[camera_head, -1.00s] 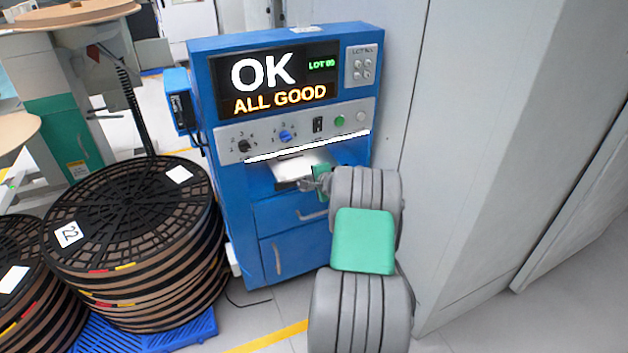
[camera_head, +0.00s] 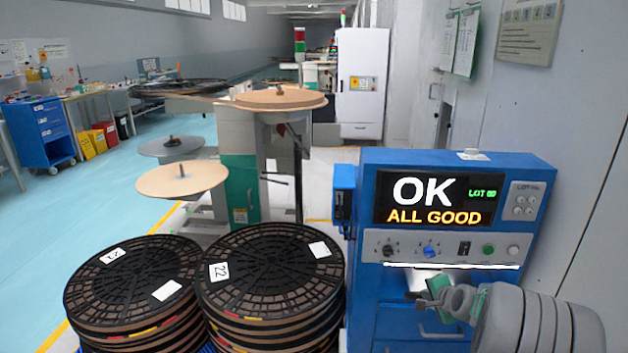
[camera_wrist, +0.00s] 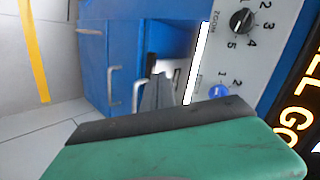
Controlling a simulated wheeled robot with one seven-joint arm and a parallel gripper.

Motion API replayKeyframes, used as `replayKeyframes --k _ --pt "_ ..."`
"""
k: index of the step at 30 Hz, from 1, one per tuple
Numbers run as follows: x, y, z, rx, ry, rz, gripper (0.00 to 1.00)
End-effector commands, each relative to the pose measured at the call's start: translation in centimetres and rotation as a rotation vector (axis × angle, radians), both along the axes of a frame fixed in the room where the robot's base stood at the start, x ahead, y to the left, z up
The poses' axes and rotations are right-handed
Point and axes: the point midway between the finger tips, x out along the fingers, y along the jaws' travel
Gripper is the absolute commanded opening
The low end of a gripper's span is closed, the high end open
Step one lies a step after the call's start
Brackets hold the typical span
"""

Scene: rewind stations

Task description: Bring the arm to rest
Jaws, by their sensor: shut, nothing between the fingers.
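My gripper (camera_head: 428,301) is in front of the blue cabinet (camera_head: 363,260), just below its knob panel, at the lower right of the head view. Its fingers are shut and empty. My grey arm reaches in from the lower right and stays extended toward the cabinet. In the wrist view my gripper (camera_wrist: 158,92) points at the blue cabinet front, beside a lit white slot edge. Whether it touches the cabinet I cannot tell.
The cabinet's screen (camera_head: 436,200) reads "OK ALL GOOD". Two stacks of black reels (camera_head: 270,268) stand left of the cabinet. A green-and-grey rewind station (camera_head: 240,185) is behind them. Free blue floor (camera_head: 110,210) lies at the left. A grey wall is close on the right.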

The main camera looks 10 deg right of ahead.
Motion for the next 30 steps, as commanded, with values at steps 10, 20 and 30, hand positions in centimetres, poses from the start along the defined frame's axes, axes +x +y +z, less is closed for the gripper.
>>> replayKeyframes --k 10,20,30 --pt "-12.4 23.8 16.8 -0.507 0.413 0.82 0.0" --pt "-24.4 29.4 19.6 -0.695 0.572 1.233 0.0" --pt "-24.4 29.4 19.6 -0.695 0.572 1.233 0.0"
